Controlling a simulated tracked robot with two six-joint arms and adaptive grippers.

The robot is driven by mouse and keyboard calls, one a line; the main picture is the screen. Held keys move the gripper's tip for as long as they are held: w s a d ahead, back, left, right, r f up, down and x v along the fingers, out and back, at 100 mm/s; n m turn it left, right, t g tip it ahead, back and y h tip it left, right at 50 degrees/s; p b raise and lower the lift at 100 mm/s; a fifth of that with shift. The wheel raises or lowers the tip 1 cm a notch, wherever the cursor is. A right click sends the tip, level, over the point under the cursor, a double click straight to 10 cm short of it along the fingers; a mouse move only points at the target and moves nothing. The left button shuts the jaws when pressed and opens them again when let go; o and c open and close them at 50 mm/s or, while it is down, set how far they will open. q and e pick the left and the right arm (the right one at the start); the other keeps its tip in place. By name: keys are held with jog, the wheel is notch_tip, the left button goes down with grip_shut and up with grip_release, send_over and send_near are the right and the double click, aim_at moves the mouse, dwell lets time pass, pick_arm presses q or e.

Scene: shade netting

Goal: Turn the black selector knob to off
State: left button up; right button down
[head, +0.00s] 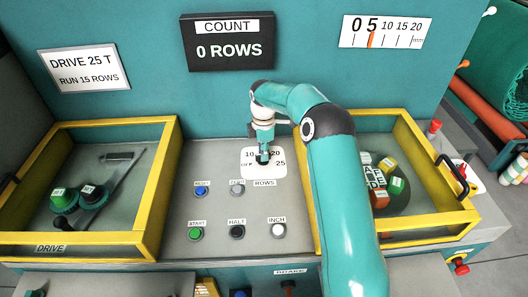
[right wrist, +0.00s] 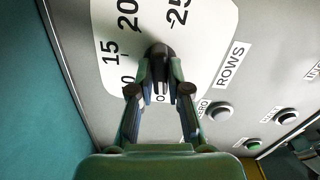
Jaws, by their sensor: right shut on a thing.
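The black selector knob (right wrist: 157,50) sits on a white ROWS dial plate (right wrist: 202,25) with marks 15, 20 and 25 legible in the right wrist view. In the head view the dial plate (head: 278,168) shows OFF at its left, 10 and 20 above and 25 at its right. My right gripper (right wrist: 159,74) is shut on the knob, one finger on each side. In the head view the right gripper (head: 263,157) hides most of the knob. I cannot tell which mark the knob points to. My left gripper is not in view.
Below the dial are the blue button (head: 201,189), a grey button (head: 237,188), and the START (head: 196,233), HALT (head: 237,232) and INCH (head: 278,230) buttons. Yellow-framed boxes flank the panel. The COUNT display (head: 229,42) reads 0 ROWS; a placard (head: 84,68) says RUN 15 ROWS.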

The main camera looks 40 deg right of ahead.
dwell(0.4)
jog(key=c, duration=1.1)
grip_release()
notch_tip(320, 180, up, 12)
